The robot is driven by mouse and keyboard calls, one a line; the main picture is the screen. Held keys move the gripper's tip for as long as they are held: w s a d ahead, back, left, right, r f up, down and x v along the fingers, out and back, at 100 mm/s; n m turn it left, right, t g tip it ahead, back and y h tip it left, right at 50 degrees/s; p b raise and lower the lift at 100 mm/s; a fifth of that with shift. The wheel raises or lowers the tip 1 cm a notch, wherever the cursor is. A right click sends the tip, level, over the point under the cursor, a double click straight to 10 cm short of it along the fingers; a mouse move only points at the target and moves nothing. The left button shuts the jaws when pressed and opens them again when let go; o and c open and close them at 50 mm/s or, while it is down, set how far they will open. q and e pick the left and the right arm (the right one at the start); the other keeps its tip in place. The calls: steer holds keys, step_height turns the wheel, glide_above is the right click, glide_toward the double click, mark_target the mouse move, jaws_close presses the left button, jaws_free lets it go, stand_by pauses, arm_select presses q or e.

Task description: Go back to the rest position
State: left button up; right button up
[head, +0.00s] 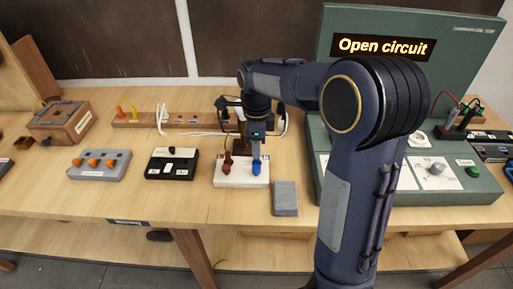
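My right arm reaches in from the lower right, and its gripper (256,152) points down over a white block (242,181) near the table's front. A blue plug (256,168) stands at the block's right side, just under the gripper's tip. I cannot tell whether the fingers touch it or are closed. A red-brown plug (227,164) stands at the block's left side. My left gripper is not in view.
A green test station (455,62) with a screen reading "Open circuit" stands at right behind my arm. A small grey block (285,198) lies right of the white block. A dark switch box (172,164), a grey block with orange knobs (100,165) and a wooden box (62,122) stand to the left.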

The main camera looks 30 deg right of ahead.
stand_by(0.3)
steer(key=s+a+r+n+t+y, duration=0.1)
steer(key=s+a+n, duration=0.3)
steer(key=s+n, duration=0.7)
steer(key=s+a+r+n+t+y, duration=0.1)
steer(key=s+a+n+t+y, duration=0.1)
steer(key=s+n, duration=0.9)
steer(key=a+t, duration=0.1)
steer(key=t, duration=0.1)
steer(key=shift+s+a+n+t+y, duration=0.3)
steer(key=shift+s+a+y, duration=0.1)
